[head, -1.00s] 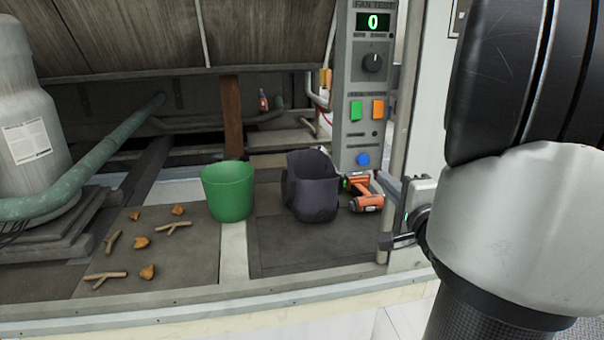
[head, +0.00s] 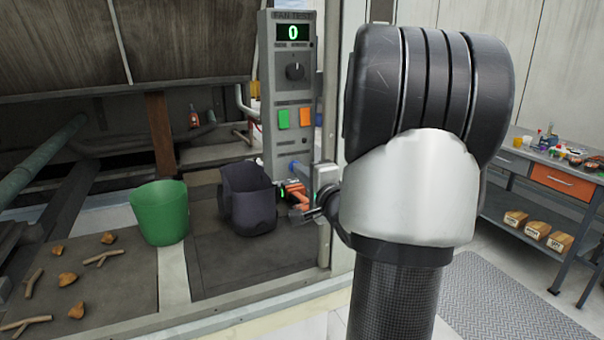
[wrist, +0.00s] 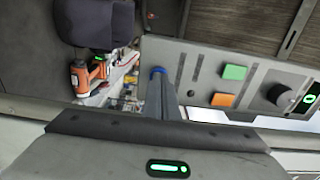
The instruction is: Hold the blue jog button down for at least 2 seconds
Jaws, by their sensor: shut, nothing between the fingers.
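The blue jog button (wrist: 158,70) shows in the wrist view at the near end of the grey control panel (wrist: 195,56), just beyond my fingertips. My gripper (wrist: 158,84) is shut and empty, its narrow fingers pointing at the button and overlapping its lower edge in the picture. I cannot tell whether they touch it or press it. In the head view the panel (head: 271,90) stands upright beside the cooler's opening, and my gripper (head: 299,169) is at its lower part. The button is mostly hidden there by the fingers.
Above the button sit a green button (head: 284,119), an orange button (head: 306,117), a knob (head: 294,72) and a display reading 0 (head: 292,32). An orange drill (head: 297,194), a dark bag (head: 247,205) and a green bucket (head: 160,213) stand close by. A workbench (head: 545,176) is at right.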

